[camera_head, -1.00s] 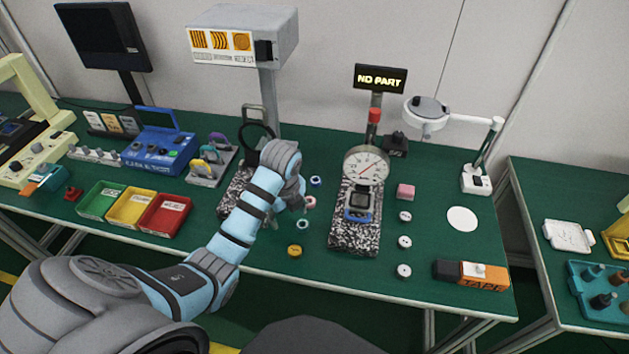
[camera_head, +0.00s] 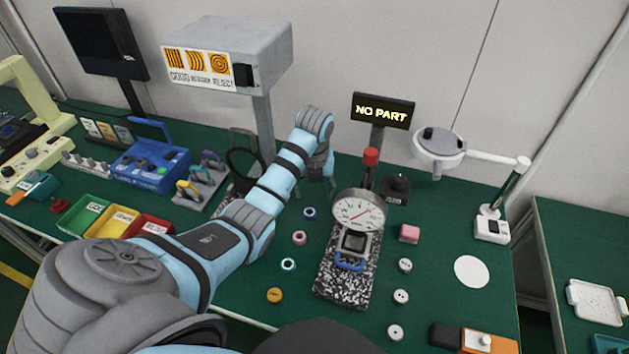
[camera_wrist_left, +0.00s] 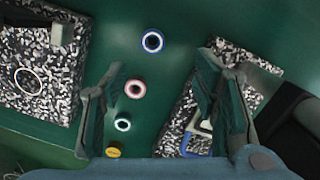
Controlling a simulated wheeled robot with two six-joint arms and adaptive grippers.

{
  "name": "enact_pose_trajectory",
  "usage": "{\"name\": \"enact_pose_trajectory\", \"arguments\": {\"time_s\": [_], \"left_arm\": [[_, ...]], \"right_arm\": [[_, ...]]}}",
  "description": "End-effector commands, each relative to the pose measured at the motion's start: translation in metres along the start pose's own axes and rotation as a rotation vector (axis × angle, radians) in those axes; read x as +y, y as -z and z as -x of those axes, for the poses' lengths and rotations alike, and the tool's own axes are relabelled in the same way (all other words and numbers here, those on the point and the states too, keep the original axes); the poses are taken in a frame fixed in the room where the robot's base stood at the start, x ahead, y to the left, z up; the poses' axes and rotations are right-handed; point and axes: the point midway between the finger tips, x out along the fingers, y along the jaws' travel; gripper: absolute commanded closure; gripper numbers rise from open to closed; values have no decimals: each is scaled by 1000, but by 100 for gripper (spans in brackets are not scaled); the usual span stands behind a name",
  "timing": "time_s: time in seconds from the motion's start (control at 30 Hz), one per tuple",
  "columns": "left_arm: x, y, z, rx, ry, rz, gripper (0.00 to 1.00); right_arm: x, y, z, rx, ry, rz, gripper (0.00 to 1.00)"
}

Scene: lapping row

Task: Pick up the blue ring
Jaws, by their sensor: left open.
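The blue ring (camera_head: 310,212) lies flat on the green bench, at the far end of a short row of small rings. My left gripper (camera_head: 328,182) is open and empty, above the bench and a little beyond and to the right of the ring in the head view. In the left wrist view its fingers (camera_wrist_left: 163,75) stand wide apart, with the ring seen beyond the gap between their tips. My right gripper is not in view.
A dial gauge (camera_head: 358,211) on a speckled granite block (camera_head: 340,290) stands close on the right. A sign post and a dark box stand behind it.

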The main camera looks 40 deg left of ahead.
Motion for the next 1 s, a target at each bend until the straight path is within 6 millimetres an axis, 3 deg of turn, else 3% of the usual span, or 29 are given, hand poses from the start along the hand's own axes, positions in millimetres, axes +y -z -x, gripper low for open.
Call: {"name": "enact_pose_trajectory", "arguments": {"time_s": [0.03, 0.1, 0.27, 0.5, 0.73, 1.0], "left_arm": [[3, 1, -18, 4, -4, 4, 45], [4, 0, -34, 2, -3, 6, 45], [5, 0, -54, 0, -2, 6, 45], [7, -1, -98, 0, -3, 4, 45], [6, -2, -100, -2, -1, 2, 45], [6, -2, -100, -2, -1, 2, 87]], "right_arm": [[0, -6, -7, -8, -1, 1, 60], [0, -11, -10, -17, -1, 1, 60], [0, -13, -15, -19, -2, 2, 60], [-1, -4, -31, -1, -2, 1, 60], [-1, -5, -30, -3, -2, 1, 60], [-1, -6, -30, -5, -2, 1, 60]]}}
